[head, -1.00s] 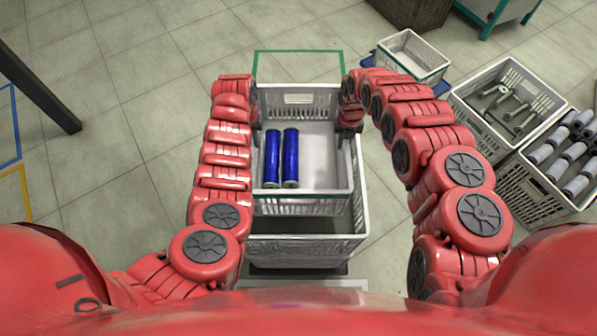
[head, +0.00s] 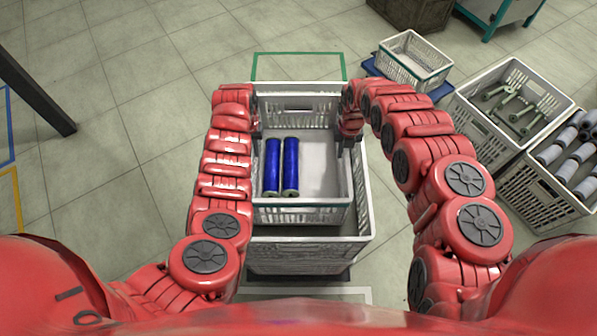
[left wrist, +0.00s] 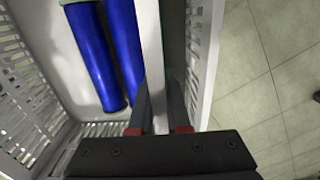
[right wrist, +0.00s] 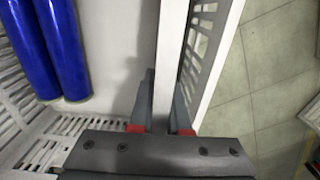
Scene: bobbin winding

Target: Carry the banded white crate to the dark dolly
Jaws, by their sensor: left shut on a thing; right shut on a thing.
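The banded white crate (head: 325,214) has a green-blue band at its front rim and holds two blue bobbins (head: 281,168) on its left side. My left gripper (head: 256,135) is shut on its left wall, which also shows in the left wrist view (left wrist: 151,60). My right gripper (head: 347,138) is shut on its right wall, also seen in the right wrist view (right wrist: 170,60). The crate appears level, within the outline of a larger white crate (head: 310,250). I cannot tell whether they touch. The dark dolly (head: 300,275) shows partly below the larger crate.
A green floor outline (head: 298,54) lies behind the crates. At right stand a small white crate (head: 415,62) on a blue dolly (head: 440,92), a crate of green-ended spools (head: 512,105) and a crate of grey rolls (head: 545,190). The floor at left is open, apart from a dark post (head: 35,95).

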